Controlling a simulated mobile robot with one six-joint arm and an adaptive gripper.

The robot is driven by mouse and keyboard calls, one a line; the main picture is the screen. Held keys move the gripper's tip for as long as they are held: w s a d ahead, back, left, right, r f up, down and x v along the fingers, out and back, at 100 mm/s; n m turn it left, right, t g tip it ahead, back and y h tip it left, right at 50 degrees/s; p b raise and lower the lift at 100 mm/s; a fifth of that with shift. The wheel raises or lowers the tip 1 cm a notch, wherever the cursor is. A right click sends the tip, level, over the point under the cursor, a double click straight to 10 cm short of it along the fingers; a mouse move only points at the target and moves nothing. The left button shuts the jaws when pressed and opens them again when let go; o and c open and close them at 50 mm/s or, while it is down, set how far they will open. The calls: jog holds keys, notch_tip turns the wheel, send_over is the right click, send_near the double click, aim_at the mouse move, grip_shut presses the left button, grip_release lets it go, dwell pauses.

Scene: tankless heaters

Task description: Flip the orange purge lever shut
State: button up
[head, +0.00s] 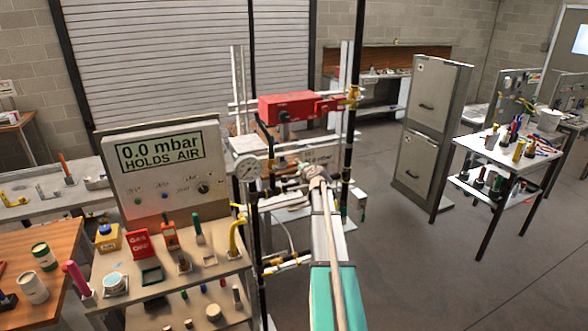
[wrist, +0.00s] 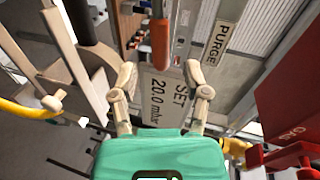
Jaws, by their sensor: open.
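The orange purge lever (wrist: 160,42) shows in the wrist view as a rounded orange handle, its lower end between my two fingertips in the picture. I cannot tell how deep it sits between them. A PURGE label (wrist: 218,42) is to its right, and a plate reading SET 20.0 mbar (wrist: 166,90) is behind the fingers. My gripper (wrist: 162,76) is open, with its fingers spread and nothing held. In the head view my gripper (head: 312,172) is at the pipe rig; I cannot make out the lever there.
A display panel (head: 160,183) reads 0.0 mbar HOLDS AIR. A round gauge (head: 247,168) and a red unit (head: 290,106) are close to my gripper. A yellow hooked part (head: 237,235) stands on the left bench. The floor (head: 420,265) at right is clear before a tool cart (head: 490,160).

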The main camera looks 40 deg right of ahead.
aim_at(295, 165)
jog(key=shift+b+x, duration=0.45)
jog(key=shift+x, duration=1.75)
grip_shut()
